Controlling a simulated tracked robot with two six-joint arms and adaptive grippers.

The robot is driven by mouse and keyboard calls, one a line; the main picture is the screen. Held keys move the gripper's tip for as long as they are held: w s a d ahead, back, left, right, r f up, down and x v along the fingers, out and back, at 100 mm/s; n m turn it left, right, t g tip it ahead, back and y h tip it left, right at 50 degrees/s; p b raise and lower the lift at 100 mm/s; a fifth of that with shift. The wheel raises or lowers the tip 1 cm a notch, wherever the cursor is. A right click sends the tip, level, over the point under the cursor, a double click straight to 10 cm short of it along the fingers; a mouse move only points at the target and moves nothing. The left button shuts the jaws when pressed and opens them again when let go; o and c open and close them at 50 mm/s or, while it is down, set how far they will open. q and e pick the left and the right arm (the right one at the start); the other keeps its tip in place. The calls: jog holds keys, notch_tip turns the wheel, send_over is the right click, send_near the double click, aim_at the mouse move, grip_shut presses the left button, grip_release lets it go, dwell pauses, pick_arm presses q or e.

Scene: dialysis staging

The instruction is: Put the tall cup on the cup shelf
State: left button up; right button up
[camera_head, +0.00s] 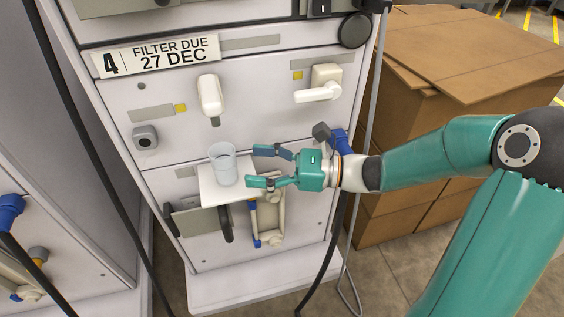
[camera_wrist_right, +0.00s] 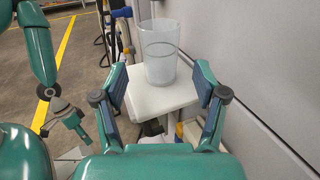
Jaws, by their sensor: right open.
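A tall, clear cup (camera_head: 223,164) stands upright on a small white shelf (camera_head: 215,196) on the front of the machine. My right gripper (camera_head: 257,167) is open and empty just right of the cup, its fingers pointing at it. In the right wrist view the cup (camera_wrist_right: 159,52) stands on the white shelf (camera_wrist_right: 155,103), ahead of and between the spread fingers. A gap shows between fingertips and cup. My left gripper (camera_wrist_right: 72,120) shows small at the left of the right wrist view; its jaws are unclear.
The machine front (camera_head: 255,100) has white handles (camera_head: 210,95) above the shelf and a beige fitting (camera_head: 268,222) below it. A grey cable (camera_head: 373,110) hangs right of the shelf. Cardboard boxes (camera_head: 465,50) stand at the right, behind my right arm.

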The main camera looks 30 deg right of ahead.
jog(key=v, duration=0.5)
jog(key=s+a+f+n+g+h, duration=0.3)
jog(key=f+n, duration=0.5)
jog(key=f, duration=0.5)
jog(key=s+a+f+n+g+h, duration=0.3)
jog(key=f+n, duration=0.5)
jog(key=f, duration=0.5)
jog(key=s+a+f+n+g+h, duration=0.4)
jog(key=f+n, duration=0.3)
jog(key=f, duration=0.6)
jog(key=shift+s+a+n+g+p, duration=0.3)
jog(key=shift+s+a+n+g, duration=0.1)
jog(key=shift+s+a, duration=0.45)
jog(key=shift+f, duration=0.1)
